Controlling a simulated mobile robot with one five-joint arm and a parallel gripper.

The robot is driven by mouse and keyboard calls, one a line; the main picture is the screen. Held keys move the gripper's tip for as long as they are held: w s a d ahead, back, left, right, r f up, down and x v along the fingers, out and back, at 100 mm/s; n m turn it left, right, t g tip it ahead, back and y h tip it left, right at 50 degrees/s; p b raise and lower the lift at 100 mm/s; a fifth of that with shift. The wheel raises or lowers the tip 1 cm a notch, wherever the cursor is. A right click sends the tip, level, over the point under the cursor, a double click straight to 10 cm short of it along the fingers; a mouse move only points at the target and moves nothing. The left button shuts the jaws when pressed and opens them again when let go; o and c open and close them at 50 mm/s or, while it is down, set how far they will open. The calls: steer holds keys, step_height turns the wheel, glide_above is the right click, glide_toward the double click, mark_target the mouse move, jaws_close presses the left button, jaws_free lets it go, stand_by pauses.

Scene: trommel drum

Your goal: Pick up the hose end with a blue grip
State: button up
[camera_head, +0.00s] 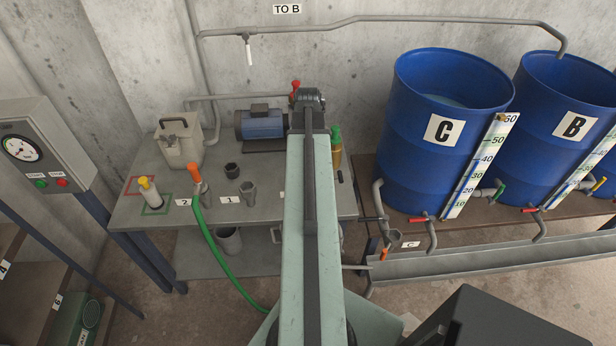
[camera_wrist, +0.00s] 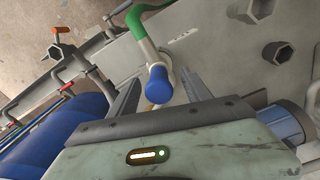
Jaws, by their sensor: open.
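In the wrist view, the hose end with a blue grip (camera_wrist: 158,86) shows between the two fingers of my gripper (camera_wrist: 159,78). The fingers are apart, with a visible gap on each side of the grip. A pale grey section (camera_wrist: 151,52) joins the blue grip to a green hose (camera_wrist: 136,20), and a grey holder stands beside it. I cannot tell how deep the grip sits between the fingers. In the head view, my arm hides the blue grip and my gripper's fingers.
An orange-gripped green hose end (camera_head: 194,174) stands at label 2 on the workbench (camera_head: 130,213). Blue barrel C (camera_head: 422,175) stands right, above a metal trough (camera_head: 460,262).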

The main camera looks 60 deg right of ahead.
steer(key=f+b, duration=0.5)
steer(key=shift+a+f, duration=0.2)
steer(key=shift+a, duration=0.05)
steer(key=shift+r, duration=0.2)
jaws_close()
